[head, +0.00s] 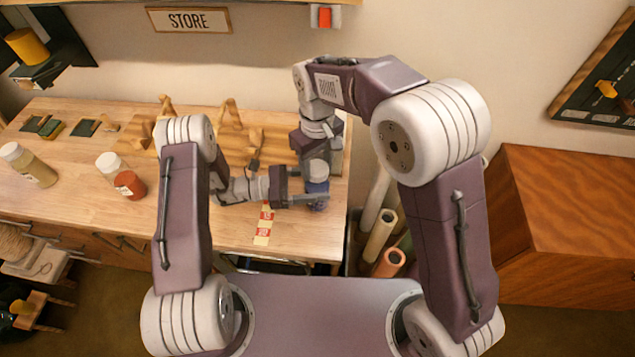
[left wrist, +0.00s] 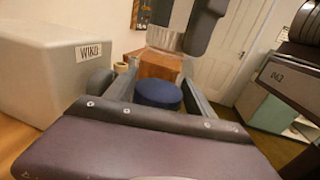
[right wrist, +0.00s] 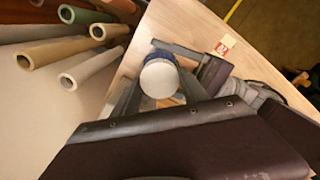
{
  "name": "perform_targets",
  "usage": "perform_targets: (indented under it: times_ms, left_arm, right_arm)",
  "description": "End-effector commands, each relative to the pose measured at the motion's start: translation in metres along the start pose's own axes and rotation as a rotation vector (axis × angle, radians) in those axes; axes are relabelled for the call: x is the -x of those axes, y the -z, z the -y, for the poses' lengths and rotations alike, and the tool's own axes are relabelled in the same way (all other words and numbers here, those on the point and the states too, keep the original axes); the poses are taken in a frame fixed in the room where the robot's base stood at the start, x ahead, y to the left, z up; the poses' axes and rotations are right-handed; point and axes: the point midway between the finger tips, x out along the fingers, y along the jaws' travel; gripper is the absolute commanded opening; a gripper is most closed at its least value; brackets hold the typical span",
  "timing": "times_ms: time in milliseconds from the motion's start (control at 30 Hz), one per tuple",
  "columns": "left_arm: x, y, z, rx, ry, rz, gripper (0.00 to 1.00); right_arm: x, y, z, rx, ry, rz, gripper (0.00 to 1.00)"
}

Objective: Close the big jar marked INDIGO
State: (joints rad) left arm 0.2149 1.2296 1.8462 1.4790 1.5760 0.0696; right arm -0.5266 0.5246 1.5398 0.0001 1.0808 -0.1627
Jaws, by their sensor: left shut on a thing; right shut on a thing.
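The big jar (head: 317,188) is dark blue and stands upright near the right end of the wooden table. My left gripper (head: 312,198) reaches in from the left and is shut on its body, which shows blue between the fingers in the left wrist view (left wrist: 158,94). A white lid (head: 318,169) is at the top of the jar. My right gripper (head: 316,152) comes from above and is shut on the lid, whose round face shows in the right wrist view (right wrist: 160,79). I cannot tell whether it is seated, and no INDIGO marking is readable.
A jar of red pigment (head: 130,184) and a jar of olive pigment (head: 30,167) stand at the left. Wooden stands (head: 230,115) line the back. Red-and-white labels (head: 264,222) lie near the front edge. Paper rolls (head: 381,235) stand beyond the table's right edge.

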Motion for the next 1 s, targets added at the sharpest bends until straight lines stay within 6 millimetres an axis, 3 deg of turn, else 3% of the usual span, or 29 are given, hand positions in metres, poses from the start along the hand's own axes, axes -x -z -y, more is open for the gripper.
perform_targets:
  times_ms: [100, 133, 200, 567, 667, 1000]
  left_arm:
    - [0.0, -0.001, 0.0, -0.001, 0.0, 0.002, 0.0]
    - [0.0, -0.001, 0.0, -0.001, 0.0, 0.002, 0.0]
    - [0.0, -0.001, 0.0, -0.001, 0.0, 0.002, 0.0]
    - [0.0, -0.001, 0.0, -0.001, 0.0, 0.002, 0.0]
    - [0.0, -0.001, 0.0, -0.001, 0.0, 0.002, 0.0]
    - [0.0, -0.001, 0.0, -0.001, 0.0, 0.002, 0.0]
  right_arm:
    - [0.0, 0.0, 0.0, 0.001, -0.001, 0.0, 0.02]
    - [0.0, 0.0, 0.0, 0.001, -0.001, 0.0, 0.59]
    - [0.0, 0.0, 0.0, 0.001, -0.001, -0.001, 0.76]
    - [0.004, 0.001, 0.0, 0.001, -0.001, -0.002, 0.76]
    - [0.018, 0.002, -0.001, 0.001, -0.001, -0.005, 0.76]
    - [0.093, 0.001, -0.001, 0.001, -0.001, -0.005, 0.76]
